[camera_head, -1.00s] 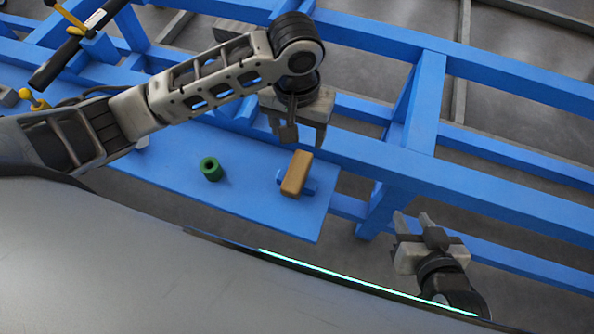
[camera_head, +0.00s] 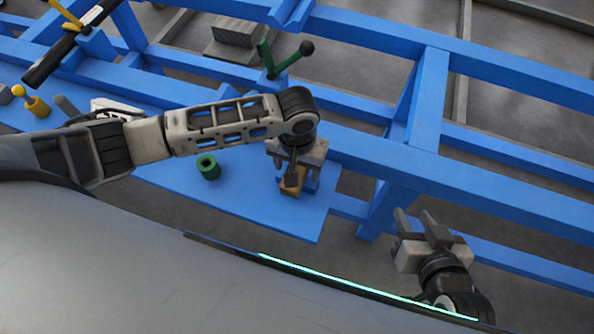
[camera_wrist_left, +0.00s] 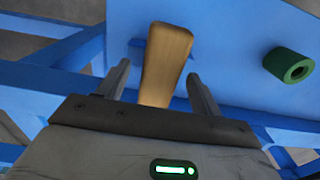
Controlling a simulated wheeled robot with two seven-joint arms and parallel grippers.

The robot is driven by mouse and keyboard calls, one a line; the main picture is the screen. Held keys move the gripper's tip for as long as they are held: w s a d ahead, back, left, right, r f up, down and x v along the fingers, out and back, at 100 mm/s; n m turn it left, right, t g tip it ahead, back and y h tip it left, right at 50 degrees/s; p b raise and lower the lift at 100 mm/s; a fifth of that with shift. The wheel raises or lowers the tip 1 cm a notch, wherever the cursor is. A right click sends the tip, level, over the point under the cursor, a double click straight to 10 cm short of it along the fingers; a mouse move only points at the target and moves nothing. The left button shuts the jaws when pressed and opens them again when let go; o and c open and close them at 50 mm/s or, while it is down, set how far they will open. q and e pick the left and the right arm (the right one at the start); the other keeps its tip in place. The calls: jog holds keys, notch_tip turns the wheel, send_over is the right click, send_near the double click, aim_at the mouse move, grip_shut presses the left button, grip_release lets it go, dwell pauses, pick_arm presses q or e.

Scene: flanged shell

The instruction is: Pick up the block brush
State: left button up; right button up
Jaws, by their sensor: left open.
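The block brush (camera_head: 291,192) has a tan wooden block and lies on the blue shelf in the head view, partly hidden by my left gripper. In the left wrist view the block (camera_wrist_left: 166,52) runs lengthwise between the fingers. My left gripper (camera_head: 297,180) is right over the brush, its fingers open on either side of the block with gaps visible. My right gripper (camera_head: 416,219) is open and empty, in front of the blue frame at the lower right, apart from the brush.
A green clamp handle with a black knob (camera_head: 306,48) rises behind. Blue frame beams (camera_head: 440,185) run to the right. A yellow-topped item (camera_head: 38,106) sits at far left.

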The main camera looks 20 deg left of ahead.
pick_arm(q)
jog(key=shift+f, duration=0.7)
jog(key=c, duration=1.2)
jog(key=shift+o, duration=0.2)
jog(key=shift+r, duration=0.1)
jog(key=shift+w+r, duration=0.1)
jog(key=shift+r, duration=0.35)
notch_tip(320, 180, up, 2)
jog(key=shift+r+p, duration=0.15)
jog(key=shift+p, duration=0.3)
jog(key=s+a+r+p, duration=0.2)
jog(key=s+a+r, duration=0.6)
jog(key=a, duration=0.3)
jog(key=shift+a+r, duration=0.2)
jog(key=shift+r, duration=0.7)
jog(key=shift+s, duration=0.1)
